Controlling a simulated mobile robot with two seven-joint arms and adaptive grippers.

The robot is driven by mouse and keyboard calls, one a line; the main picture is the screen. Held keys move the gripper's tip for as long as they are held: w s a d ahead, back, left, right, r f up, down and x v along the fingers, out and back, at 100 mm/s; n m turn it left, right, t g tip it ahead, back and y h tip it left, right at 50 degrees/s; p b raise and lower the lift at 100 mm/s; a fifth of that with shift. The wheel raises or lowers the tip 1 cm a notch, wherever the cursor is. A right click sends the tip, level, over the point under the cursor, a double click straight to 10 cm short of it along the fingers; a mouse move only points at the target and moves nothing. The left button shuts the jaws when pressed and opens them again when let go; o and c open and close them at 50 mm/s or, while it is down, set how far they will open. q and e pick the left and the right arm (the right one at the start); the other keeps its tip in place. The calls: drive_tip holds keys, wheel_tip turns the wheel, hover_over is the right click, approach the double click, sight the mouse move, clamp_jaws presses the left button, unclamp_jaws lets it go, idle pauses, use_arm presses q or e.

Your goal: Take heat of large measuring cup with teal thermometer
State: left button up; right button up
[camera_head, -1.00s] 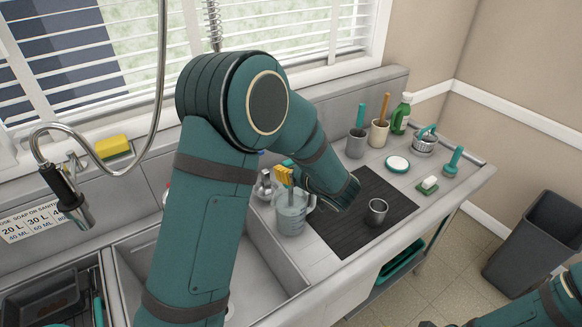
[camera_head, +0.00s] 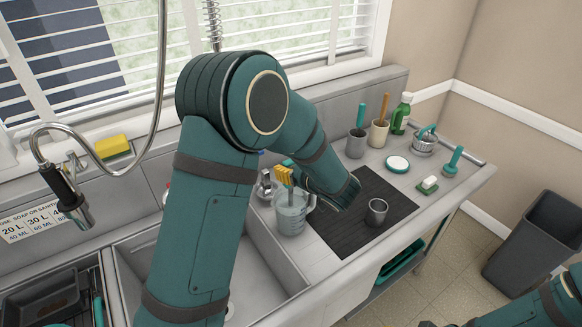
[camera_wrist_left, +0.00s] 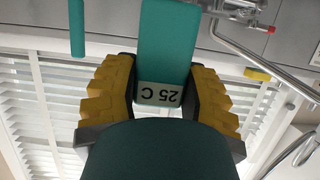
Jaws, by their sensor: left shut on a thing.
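The large measuring cup (camera_head: 290,222) is clear, with a handle on its right, and stands between the sink and the dark mat. My left gripper (camera_head: 284,175) has its yellow fingers over the cup's mouth. In the left wrist view the gripper (camera_wrist_left: 165,95) is shut on the teal thermometer (camera_wrist_left: 168,45), whose label reads "25 C". In the head view the thermometer's lower end is hard to make out, so I cannot tell whether it touches the cup's inside. My right arm shows at the lower right; its gripper is not clearly seen.
A small metal cup (camera_head: 377,211) stands on the dark mat (camera_head: 345,236). A faucet (camera_head: 70,195) hangs at the left over the sink. A bin (camera_head: 535,245) stands at right.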

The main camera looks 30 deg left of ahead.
use_arm(q)
drive_tip(key=shift+r+p, duration=2.65)
drive_tip(key=shift+r, duration=3.5)
